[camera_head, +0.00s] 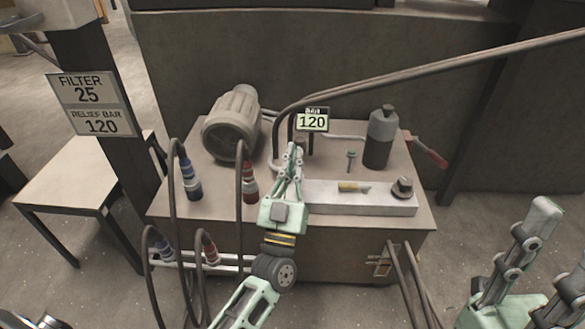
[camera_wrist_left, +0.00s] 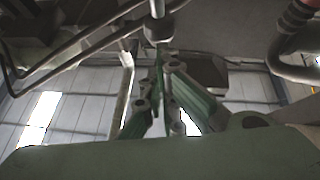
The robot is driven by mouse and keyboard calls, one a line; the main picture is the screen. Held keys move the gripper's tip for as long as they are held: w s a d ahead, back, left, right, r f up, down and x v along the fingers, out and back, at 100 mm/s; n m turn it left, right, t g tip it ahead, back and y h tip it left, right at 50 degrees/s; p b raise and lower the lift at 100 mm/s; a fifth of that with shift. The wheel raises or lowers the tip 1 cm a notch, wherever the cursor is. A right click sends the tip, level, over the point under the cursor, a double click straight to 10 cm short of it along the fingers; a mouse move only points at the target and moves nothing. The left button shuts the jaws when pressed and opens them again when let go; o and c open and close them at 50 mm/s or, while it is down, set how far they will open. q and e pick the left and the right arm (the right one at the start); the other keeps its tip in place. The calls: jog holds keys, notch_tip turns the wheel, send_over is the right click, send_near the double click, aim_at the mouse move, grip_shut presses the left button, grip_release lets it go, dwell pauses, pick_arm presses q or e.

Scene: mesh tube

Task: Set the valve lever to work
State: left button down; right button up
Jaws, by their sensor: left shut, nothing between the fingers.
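My left gripper (camera_head: 293,152) is shut and empty above the front middle of the bench, by the small display sign reading 120 (camera_head: 312,121). Its closed fingers also show in the left wrist view (camera_wrist_left: 160,85), close to a rod with a collar. A red-handled lever (camera_head: 428,150) sticks out at the bench's right side, beside a grey cylinder (camera_head: 381,138). A short brass-coloured piece (camera_head: 353,187) lies on a pale block (camera_head: 328,199). I cannot tell for certain which is the valve lever. My right gripper (camera_head: 548,240) is partly cut off at the right edge, away from the bench.
A motor (camera_head: 231,123) stands at the back left of the bench (camera_head: 200,215). Hoses with blue (camera_head: 190,175) and red (camera_head: 249,182) couplings rise at the front left. Thick hoses cross behind the left gripper. A dark knob (camera_head: 402,188) sits on the block's right end.

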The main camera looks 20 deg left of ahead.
dwell(0.4)
pick_arm(q)
jog(key=shift+w+r+p, duration=0.15)
jog(key=shift+w+p, duration=0.1)
jog(key=shift+p, duration=0.6)
